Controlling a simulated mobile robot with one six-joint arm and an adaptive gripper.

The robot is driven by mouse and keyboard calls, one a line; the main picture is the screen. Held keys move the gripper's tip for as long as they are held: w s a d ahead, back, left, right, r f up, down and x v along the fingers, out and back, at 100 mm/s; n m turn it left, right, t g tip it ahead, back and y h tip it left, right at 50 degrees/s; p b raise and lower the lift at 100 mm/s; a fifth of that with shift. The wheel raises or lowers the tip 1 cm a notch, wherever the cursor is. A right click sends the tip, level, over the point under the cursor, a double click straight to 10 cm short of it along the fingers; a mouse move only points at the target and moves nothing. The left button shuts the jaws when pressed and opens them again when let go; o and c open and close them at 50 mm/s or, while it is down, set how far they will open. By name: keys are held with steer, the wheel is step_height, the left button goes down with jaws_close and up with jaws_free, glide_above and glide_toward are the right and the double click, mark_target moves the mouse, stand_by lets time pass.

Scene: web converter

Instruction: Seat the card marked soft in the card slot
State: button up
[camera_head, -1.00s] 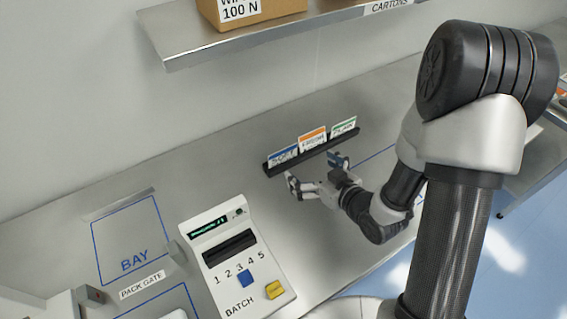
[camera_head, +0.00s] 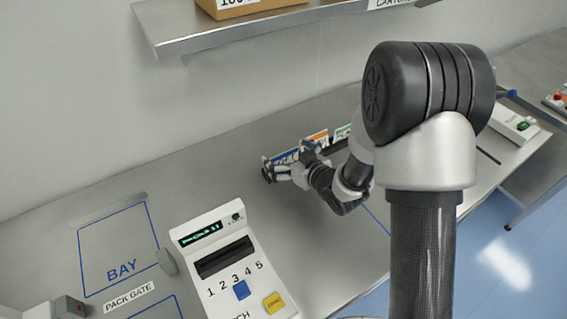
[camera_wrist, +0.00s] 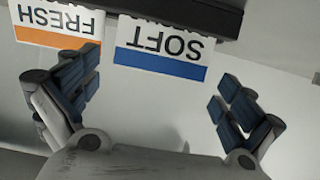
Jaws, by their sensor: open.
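The card marked soft (camera_wrist: 163,48) is white with a blue stripe. It stands in a dark rack (camera_wrist: 215,14) and reads upside down in the wrist view. My gripper (camera_wrist: 160,105) is open, with one finger on each side of the card's width and nothing held. The head view shows my gripper (camera_head: 290,162) at the rack. The card slot (camera_head: 224,257) is a dark slit on the white batch console (camera_head: 191,225), and it looks empty.
The card marked fresh (camera_wrist: 58,25), with an orange stripe, stands beside the soft card, close to one finger. A green-striped card (camera_head: 342,131) stands farther right. A metal shelf (camera_head: 175,40) with a carton hangs above. The bench between rack and console is clear.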

steer(key=shift+x, duration=1.15)
steer(key=shift+s, duration=0.1)
steer(key=c, duration=0.8)
steer(key=shift+r, duration=0.1)
